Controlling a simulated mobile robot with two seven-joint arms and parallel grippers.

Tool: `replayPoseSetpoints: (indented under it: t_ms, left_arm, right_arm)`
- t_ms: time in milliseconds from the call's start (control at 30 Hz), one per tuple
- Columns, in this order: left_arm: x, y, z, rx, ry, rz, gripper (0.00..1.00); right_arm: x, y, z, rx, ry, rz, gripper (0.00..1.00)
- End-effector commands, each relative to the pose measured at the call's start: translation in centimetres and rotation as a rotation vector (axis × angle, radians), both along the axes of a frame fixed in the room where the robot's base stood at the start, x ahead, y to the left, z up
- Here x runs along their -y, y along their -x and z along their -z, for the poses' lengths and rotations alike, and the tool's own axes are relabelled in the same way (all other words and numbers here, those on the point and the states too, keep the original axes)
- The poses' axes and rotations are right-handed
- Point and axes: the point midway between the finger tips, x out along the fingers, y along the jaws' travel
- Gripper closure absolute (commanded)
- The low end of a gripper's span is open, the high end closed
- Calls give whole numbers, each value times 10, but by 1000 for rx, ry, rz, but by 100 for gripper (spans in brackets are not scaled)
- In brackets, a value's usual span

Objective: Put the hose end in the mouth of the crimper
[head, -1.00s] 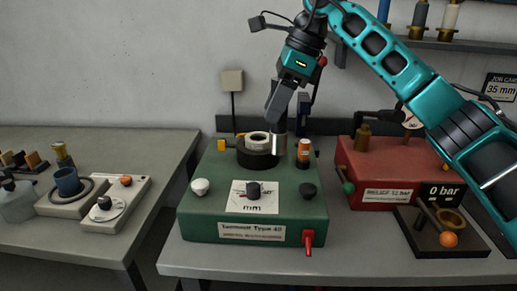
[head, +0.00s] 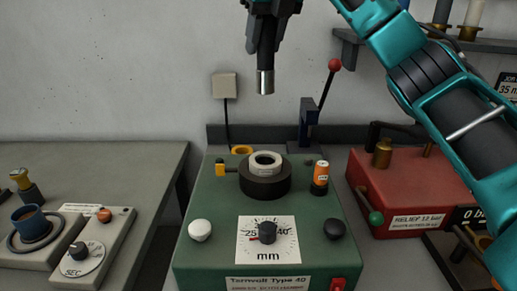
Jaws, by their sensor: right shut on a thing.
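The crimper is a green box (head: 210,180) labelled "Tornvalt Type 40". On its top is a black round head (head: 265,187) with a pale ring (head: 256,160) around its mouth. My right gripper (head: 270,8), partly cut off by the top edge, is shut on the hose end (head: 265,58). This is a dark tube with a silver ferrule at its lower end. It hangs upright with the ferrule pointing down, apart from the ring and above it in the picture. My left gripper is not in view.
The crimper carries a mm dial (head: 267,240), a white knob (head: 200,230), a black knob (head: 334,229) and an orange-topped cylinder (head: 320,177). Behind stands a red-balled lever (head: 328,84). A red relief unit (head: 410,190) is at right; a timer (head: 90,252) is on the left bench.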

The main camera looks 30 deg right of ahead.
Motion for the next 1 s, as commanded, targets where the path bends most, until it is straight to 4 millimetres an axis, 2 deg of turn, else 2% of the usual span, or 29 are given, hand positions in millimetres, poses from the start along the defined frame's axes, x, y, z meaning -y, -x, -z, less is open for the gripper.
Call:
replayPoseSetpoints:
  t_ms: [200,500,600,833,1000]
  left_arm:
    - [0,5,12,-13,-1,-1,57]
    - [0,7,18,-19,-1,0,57]
    - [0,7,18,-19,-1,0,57]
    - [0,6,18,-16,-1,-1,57]
    - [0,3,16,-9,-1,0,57]
  right_arm:
    - [1,1,56,-5,1,-1,98]
    - [1,1,130,-2,0,-1,98]
    - [1,1,144,0,-1,0,98]
    - [1,1,161,1,0,1,98]
    - [1,1,185,-1,0,0,98]
